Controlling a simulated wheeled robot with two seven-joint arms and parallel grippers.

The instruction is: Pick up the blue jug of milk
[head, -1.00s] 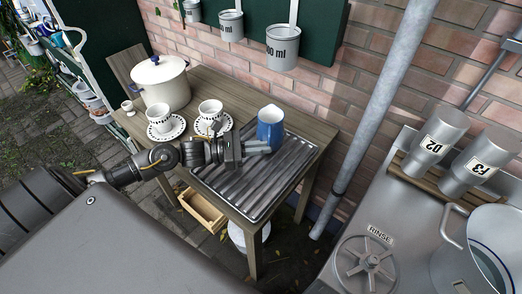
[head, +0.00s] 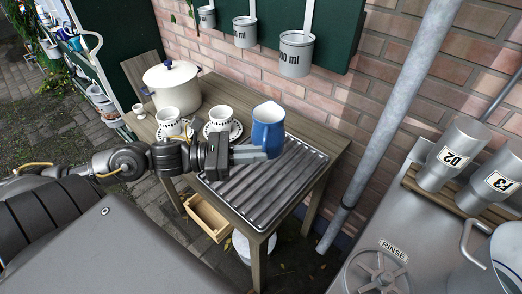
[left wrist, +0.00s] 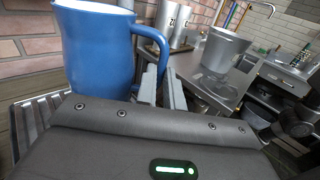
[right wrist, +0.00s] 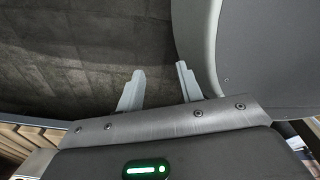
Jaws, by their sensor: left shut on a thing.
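The blue jug (head: 267,130) shows a white inside at its open top. It looks upright, held a little above the ribbed metal tray (head: 262,199). My left gripper (head: 250,153) comes in from the left and is shut on the jug. In the left wrist view, the jug (left wrist: 100,50) fills the upper left, and its handle runs down to the fingers (left wrist: 163,88). The exact contact at the handle is partly hidden. My right gripper (right wrist: 158,88) shows only in the right wrist view; its fingers are apart with nothing between them.
Two patterned cups (head: 222,119) on saucers and a lidded cream pot (head: 172,85) stand left of the jug on the wooden table. Grey measuring cups (head: 296,53) hang above. A downpipe (head: 390,120) and a metal churn unit (head: 400,225) stand to the right.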

